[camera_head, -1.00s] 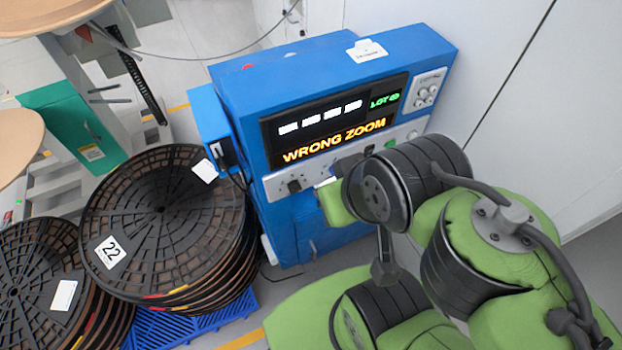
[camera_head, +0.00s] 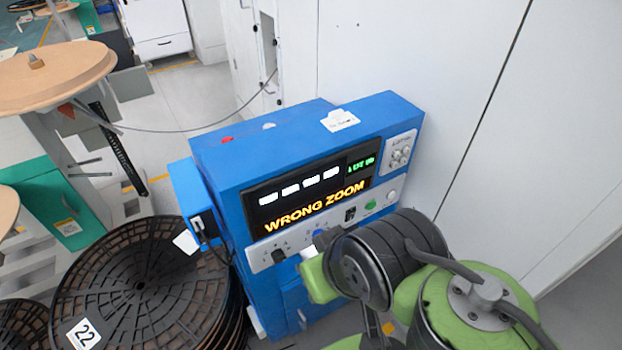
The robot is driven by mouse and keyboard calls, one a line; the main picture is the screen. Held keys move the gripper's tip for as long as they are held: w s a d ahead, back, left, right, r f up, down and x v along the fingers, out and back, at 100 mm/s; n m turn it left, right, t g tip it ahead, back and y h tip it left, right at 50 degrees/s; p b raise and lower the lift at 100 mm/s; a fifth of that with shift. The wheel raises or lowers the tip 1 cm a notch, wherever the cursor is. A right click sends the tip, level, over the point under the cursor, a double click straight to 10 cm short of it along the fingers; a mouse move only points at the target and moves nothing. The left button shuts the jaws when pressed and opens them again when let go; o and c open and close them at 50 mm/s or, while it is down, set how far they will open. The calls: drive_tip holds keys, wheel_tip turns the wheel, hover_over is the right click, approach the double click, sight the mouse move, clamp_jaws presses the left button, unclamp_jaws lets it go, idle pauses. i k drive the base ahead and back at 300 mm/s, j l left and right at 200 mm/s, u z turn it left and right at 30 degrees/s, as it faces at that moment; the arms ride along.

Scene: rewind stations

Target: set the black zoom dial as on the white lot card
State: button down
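A blue machine (camera_head: 225,155) stands against the white wall. Its lit screen (camera_head: 312,198) reads "WRONG ZOOM" in orange, with white characters and small green lot text above. A black dial (camera_head: 278,256) sits at the left end of the grey panel below the screen; its exact setting is too small to read. A blue knob (camera_head: 318,234) shows to its right. A white card (camera_head: 339,120) lies on the machine's top; its print is too small to read. My green and black arm reaches to the panel front, and its end hides part of the panel. My gripper's fingers cannot be made out.
A black rocker switch (camera_head: 350,214) and a green button (camera_head: 371,205) sit farther right on the panel. Stacked black reels (camera_head: 140,285), one labelled 22, stand close on the left. White wall closes the right side.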

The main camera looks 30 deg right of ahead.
sight(278, 255)
drive_tip(key=k+j+u, duration=0.4)
drive_tip(key=j, duration=0.25)
drive_tip(key=k+j+u, duration=0.2)
drive_tip(key=j, duration=0.2)
